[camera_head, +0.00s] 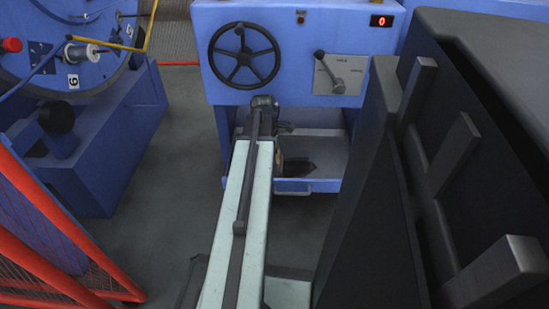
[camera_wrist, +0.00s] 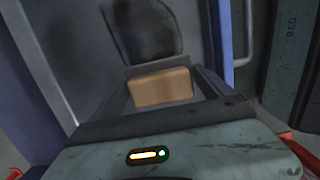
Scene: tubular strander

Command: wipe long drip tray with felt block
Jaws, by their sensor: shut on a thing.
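The drip tray (camera_head: 325,152) is a grey tray with a blue front and a handle, low in the blue machine. A dark patch (camera_head: 299,166) lies on its floor; the patch also shows blurred ahead of my gripper in the wrist view (camera_wrist: 145,28). My gripper (camera_wrist: 160,88) is shut on the tan felt block (camera_wrist: 160,87), held between its two fingers. In the head view my arm reaches down to the tray's left part and mostly hides the gripper. I cannot tell whether the block touches the tray floor.
The blue machine has a black handwheel (camera_head: 244,56), a lever (camera_head: 330,72) and a red display (camera_head: 381,21) above the tray. A blue machine with a large disc (camera_head: 65,50) stands at left. A red mesh guard (camera_head: 45,235) is at front left. Grey floor (camera_head: 165,215) is clear between.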

